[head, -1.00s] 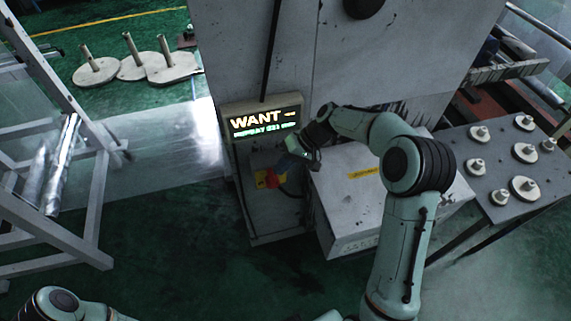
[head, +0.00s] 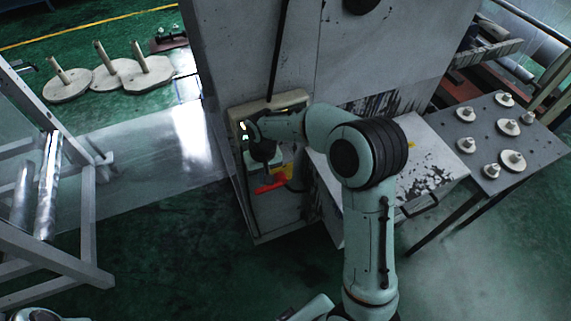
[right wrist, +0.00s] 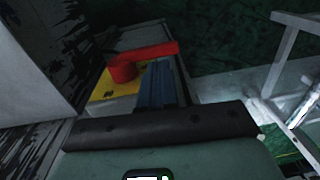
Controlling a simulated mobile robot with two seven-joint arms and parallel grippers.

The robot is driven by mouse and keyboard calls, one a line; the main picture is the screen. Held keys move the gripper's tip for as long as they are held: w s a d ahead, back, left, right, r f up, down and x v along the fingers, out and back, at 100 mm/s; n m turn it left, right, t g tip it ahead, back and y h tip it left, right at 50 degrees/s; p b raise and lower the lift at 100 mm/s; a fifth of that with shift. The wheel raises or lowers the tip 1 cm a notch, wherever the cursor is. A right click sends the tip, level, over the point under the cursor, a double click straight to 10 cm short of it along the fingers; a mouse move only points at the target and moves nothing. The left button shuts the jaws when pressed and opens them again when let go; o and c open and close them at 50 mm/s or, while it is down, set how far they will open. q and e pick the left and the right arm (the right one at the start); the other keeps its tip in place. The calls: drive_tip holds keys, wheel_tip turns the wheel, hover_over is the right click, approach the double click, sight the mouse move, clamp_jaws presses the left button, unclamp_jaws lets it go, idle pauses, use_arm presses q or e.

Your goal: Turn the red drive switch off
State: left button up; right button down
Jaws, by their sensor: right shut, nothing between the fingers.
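The red drive switch (head: 270,187) sits on a yellow plate (head: 287,171) low on the front of the grey cabinet. In the right wrist view, its red lever (right wrist: 150,52) reaches sideways from a round hub over the yellow plate (right wrist: 103,92). My right gripper (right wrist: 158,66) is shut and empty, its blue fingers right beside the lever; I cannot tell whether they touch it. In the head view, my right wrist is just above the switch and hides the fingertips. My left gripper is out of view.
A display box (head: 240,112) above the switch is mostly covered by my right arm. A light grey box (head: 440,160) stands right of the cabinet, beside a table (head: 545,150) with several discs. A metal frame (head: 75,255) stands left. Green floor before the cabinet is clear.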

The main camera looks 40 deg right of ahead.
sight(258, 191)
drive_tip(key=shift+w+a+f+h, duration=0.15)
drive_tip(key=shift+a+f+h, duration=0.5)
drive_tip(key=shift+h, duration=0.35)
drive_tip(key=a+f+g+h+b, duration=0.1)
drive_tip(key=f+h, duration=0.1)
drive_tip(key=shift+w+a+h, duration=0.1)
drive_tip(key=shift+a+h, duration=0.1)
drive_tip(key=shift+h, duration=0.2)
drive_tip(key=shift+f, duration=0.2)
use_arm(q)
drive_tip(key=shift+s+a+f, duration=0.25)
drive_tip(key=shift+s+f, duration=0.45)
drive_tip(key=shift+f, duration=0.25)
use_arm(e)
drive_tip(key=shift+a+f, duration=0.2)
drive_tip(key=shift+f, duration=0.2)
drive_tip(key=shift+a+f, duration=0.1)
drive_tip(key=shift+f, duration=0.1)
